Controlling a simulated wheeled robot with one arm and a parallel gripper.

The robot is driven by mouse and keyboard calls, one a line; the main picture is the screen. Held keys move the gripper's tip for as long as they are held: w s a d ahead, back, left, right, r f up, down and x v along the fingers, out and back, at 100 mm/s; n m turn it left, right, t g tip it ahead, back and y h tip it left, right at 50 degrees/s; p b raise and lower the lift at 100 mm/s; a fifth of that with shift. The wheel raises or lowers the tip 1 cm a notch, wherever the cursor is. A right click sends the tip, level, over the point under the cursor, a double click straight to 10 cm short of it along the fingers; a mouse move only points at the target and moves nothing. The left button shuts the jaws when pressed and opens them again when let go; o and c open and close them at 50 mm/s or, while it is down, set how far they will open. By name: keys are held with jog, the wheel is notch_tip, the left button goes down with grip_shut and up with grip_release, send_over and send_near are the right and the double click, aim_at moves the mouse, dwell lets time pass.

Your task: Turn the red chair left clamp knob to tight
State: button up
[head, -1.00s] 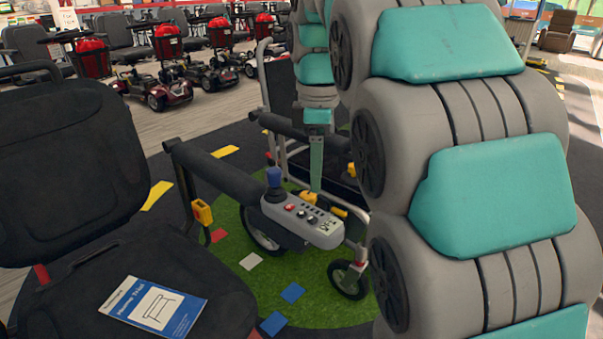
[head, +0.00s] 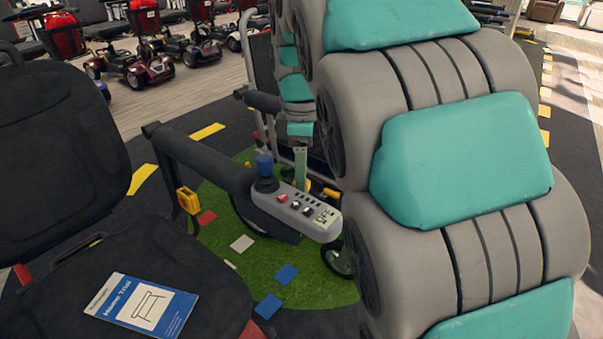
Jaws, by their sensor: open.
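The chair with red trim (head: 22,274) fills the lower left, with a black seat and back. My gripper (head: 302,178) is just behind the control box, beside small yellow parts (head: 331,193). It is open, its narrow teal end pointing down. The control box and my arm hide part of it, and I cannot see it touching a knob.
A grey-framed wheelchair (head: 246,60) stands behind the armrest. Green turf (head: 222,262) with coloured squares lies below. Red mobility scooters (head: 130,66) line the back left. A blue and white leaflet (head: 140,305) lies on the seat. Dark floor is open at the far right.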

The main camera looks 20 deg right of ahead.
jog(key=shift+f, duration=0.3)
jog(key=shift+c, duration=0.2)
grip_shut()
